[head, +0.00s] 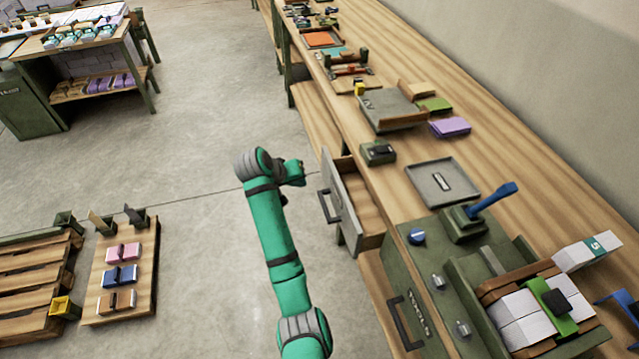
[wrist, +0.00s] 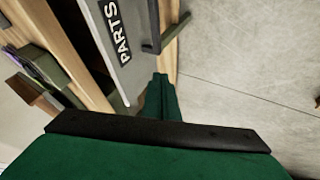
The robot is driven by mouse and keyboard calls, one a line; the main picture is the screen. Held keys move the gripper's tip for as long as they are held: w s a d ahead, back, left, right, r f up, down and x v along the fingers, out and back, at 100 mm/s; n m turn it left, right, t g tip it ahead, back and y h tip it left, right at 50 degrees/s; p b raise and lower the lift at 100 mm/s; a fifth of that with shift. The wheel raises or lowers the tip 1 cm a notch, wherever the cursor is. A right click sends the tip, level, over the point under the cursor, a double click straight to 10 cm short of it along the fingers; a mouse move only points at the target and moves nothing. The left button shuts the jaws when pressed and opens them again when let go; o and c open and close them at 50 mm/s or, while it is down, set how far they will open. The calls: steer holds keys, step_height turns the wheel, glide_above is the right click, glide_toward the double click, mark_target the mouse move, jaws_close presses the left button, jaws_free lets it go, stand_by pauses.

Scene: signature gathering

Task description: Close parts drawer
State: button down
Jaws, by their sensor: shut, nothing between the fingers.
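The parts drawer (head: 347,215) is pulled out from under the long workbench, with its grey front and dark handle (head: 325,206) facing left and its wooden inside showing. In the wrist view its grey front (wrist: 108,75) bears the label PARTS, and the handle (wrist: 151,28) stands beside it. My gripper (head: 301,172) is shut and empty, in front of the drawer near its far end. Its fingers (wrist: 161,82) show close to the drawer front in the wrist view; I cannot tell whether they touch it.
The workbench (head: 480,130) runs along the right with a grey tray (head: 443,182), a small green box (head: 378,152) and a lever press (head: 465,222) on it. A green cabinet (head: 420,290) stands nearer. Pallets with small goods (head: 120,275) lie at left. The floor between is clear.

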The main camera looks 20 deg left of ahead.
glide_toward(328, 185)
step_height(328, 185, down, 4)
steer(key=a, duration=0.2)
steer(key=shift+w+d+r, duration=0.1)
steer(key=shift+w+d, duration=0.45)
steer(key=shift+d, duration=0.15)
steer(key=shift+w+d+r, duration=0.15)
steer(key=shift+w+d, duration=0.4)
steer(key=shift+d, duration=0.2)
steer(key=shift+w+a, duration=0.1)
